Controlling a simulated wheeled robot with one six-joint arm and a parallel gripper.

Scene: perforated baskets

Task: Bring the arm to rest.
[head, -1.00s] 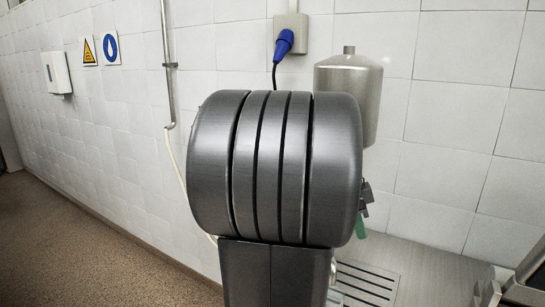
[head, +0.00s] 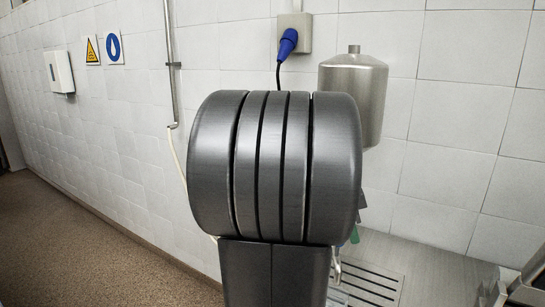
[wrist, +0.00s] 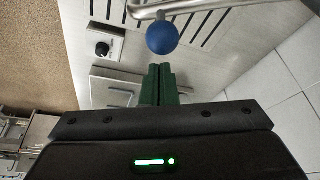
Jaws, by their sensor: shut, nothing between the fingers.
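My gripper (wrist: 160,72) shows in the wrist view with its two green fingers side by side and touching, nothing between them. The fingers point towards a steel surface with a slotted drain. In the head view my dark arm fills the middle and hides most of the gripper; only a small green part (head: 355,235) shows at its right edge.
A blue ball (wrist: 162,37) on a bent metal pipe is close beyond the fingertips in the wrist view. A black knob (wrist: 102,49) is to the left. A steel container (head: 352,95) and a blue plug (head: 288,43) are at the tiled wall. Open floor (head: 80,250) lies left.

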